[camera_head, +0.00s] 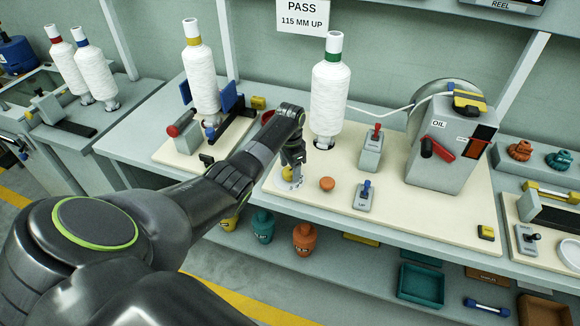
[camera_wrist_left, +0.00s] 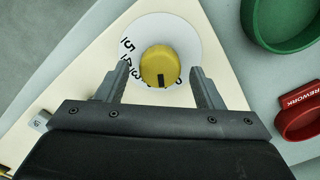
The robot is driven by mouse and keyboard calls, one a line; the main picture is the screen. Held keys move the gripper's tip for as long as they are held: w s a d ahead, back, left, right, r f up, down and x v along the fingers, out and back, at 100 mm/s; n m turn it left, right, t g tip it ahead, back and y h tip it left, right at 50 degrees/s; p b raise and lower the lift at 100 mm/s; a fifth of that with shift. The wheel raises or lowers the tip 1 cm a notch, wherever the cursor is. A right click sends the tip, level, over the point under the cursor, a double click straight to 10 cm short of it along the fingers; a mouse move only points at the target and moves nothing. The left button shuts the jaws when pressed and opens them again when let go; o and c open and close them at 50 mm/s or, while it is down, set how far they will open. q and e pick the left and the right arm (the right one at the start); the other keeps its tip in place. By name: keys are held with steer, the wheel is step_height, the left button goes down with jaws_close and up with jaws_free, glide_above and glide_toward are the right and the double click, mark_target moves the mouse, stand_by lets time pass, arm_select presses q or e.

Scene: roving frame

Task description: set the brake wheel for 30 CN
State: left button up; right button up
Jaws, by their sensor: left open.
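The brake wheel is a round yellow knob (camera_wrist_left: 159,64) on a white dial (camera_wrist_left: 185,32) with black figures along its left side, not all readable. A black mark on the knob points toward the bottom of the left wrist view. In the head view the dial (camera_head: 287,184) is small, at the front left of the cream board, mostly covered by my gripper. My left gripper (camera_wrist_left: 160,70) is open, one finger on each side of the knob; contact cannot be told. In the head view the gripper (camera_head: 291,165) points down over the dial. My right gripper is not in view.
A white bobbin with a green band (camera_head: 329,100) stands just behind my left gripper. An orange button (camera_head: 327,184), a red-lever switch (camera_head: 371,152), a blue-lever switch (camera_head: 365,196) and a grey oil box (camera_head: 438,160) are to the right. A green bin (camera_wrist_left: 282,22) and red rework bin (camera_wrist_left: 301,117) lie lower.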

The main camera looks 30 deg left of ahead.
mark_target(290, 170)
arm_select(q)
step_height(290, 170, up, 18)
steer(key=shift+f+p, duration=0.25)
steer(key=shift+p, duration=0.15)
stand_by(0.3)
